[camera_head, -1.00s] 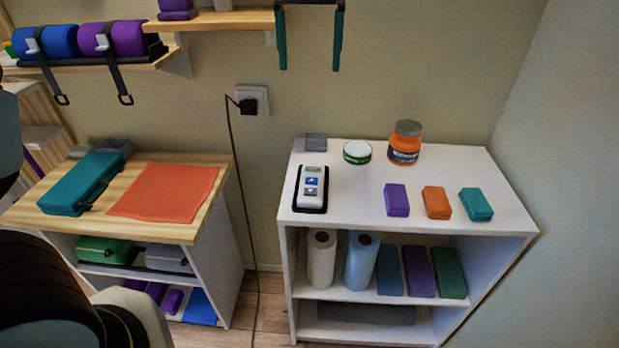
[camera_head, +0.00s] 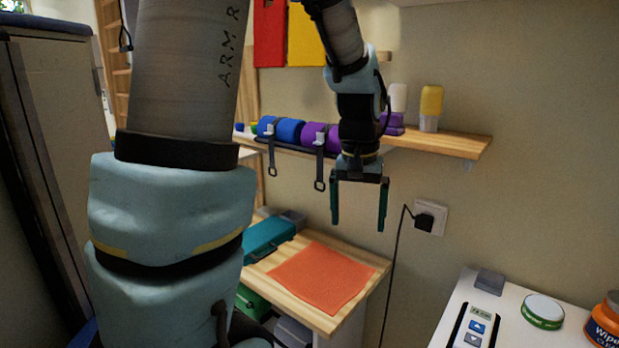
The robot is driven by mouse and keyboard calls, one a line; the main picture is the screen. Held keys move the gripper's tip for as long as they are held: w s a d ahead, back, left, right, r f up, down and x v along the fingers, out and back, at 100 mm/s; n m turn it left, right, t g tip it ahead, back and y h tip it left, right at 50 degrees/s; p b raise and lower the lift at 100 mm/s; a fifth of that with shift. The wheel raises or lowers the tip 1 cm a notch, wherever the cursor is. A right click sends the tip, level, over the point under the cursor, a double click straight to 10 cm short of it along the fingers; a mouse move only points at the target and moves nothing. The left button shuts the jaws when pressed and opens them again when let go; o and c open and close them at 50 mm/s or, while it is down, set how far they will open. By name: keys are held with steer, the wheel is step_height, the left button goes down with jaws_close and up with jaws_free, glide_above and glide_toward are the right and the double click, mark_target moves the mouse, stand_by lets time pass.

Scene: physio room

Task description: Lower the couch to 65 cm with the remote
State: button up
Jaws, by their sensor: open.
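The remote (camera_head: 473,329) lies on the white cabinet top at the lower right. It is white with a small display and blue arrow buttons, and it sits on a dark pad or holder. Its lower end is cut off by the picture's edge. The display shows figures too small to read surely. My gripper (camera_head: 359,222) hangs fingers down in front of the wall, above the wooden side table and left of the remote. Its two dark green fingers are apart with nothing between them. I cannot make out the couch for sure.
A grey block (camera_head: 489,281), a green-rimmed tin (camera_head: 542,311) and an orange tub (camera_head: 605,322) stand around the remote. A wall socket (camera_head: 430,218) has a plugged black cable hanging down. The wooden shelf (camera_head: 455,143) is behind my gripper. An orange cloth (camera_head: 320,277) lies on the side table.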

steer(key=s+a+f+n, duration=0.1)
steer(key=s+a+f, duration=0.1)
steer(key=a, duration=0.6)
steer(key=s+a+f+n+t+b, duration=0.1)
steer(key=s+a+f, duration=0.1)
steer(key=a+f, duration=0.3)
steer(key=a, duration=0.3)
steer(key=shift+s+a+n, duration=0.2)
steer(key=shift+s+n, duration=0.2)
steer(key=shift+f, duration=0.1)
jaws_close()
